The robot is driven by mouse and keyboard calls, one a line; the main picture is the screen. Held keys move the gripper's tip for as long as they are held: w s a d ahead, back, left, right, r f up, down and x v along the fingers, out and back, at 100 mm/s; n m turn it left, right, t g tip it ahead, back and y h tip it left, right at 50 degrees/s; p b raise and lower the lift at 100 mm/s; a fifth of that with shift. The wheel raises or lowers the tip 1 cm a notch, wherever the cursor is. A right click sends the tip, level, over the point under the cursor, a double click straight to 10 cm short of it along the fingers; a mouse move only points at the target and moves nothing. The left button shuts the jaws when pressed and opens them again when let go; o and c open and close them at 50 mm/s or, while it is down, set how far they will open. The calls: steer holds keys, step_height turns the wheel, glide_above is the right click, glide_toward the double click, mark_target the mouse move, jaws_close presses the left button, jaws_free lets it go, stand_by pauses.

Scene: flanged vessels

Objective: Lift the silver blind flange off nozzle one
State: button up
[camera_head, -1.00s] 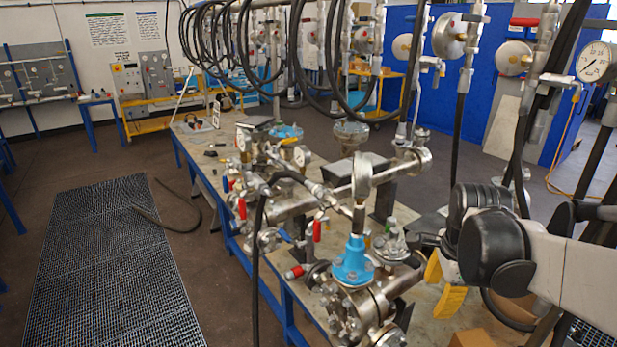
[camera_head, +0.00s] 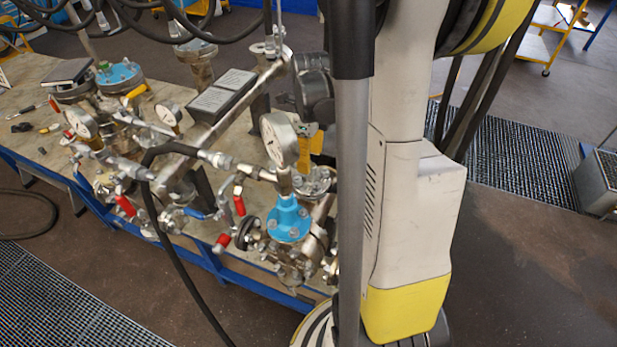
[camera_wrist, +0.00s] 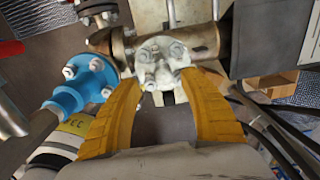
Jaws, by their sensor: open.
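The silver blind flange (camera_wrist: 160,60), a pale bolted disc, lies just ahead of my gripper (camera_wrist: 158,79) in the wrist view. My gripper's two yellow fingers are apart, with tips near the flange's lower left and lower right edges. Whether they touch it I cannot tell. In the head view a silver bolted flange (camera_head: 313,181) sits on the pipework beside a blue flange (camera_head: 288,221). The blue flange also shows at left in the wrist view (camera_wrist: 80,84).
A pressure gauge (camera_head: 279,140) stands upright close to the silver flange. A black hose (camera_head: 160,215) loops over the pipework. Red-handled valves (camera_head: 125,205) crowd the bench's front edge. A cardboard box (camera_wrist: 270,85) lies at right in the wrist view.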

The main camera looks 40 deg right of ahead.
mark_target(311, 165)
steer(key=f, duration=0.5)
steer(key=shift+d+f+b, duration=0.2)
steer(key=shift+d+b, duration=0.05)
steer(key=shift+b, duration=0.05)
steer(key=shift+r, duration=0.1)
jaws_close()
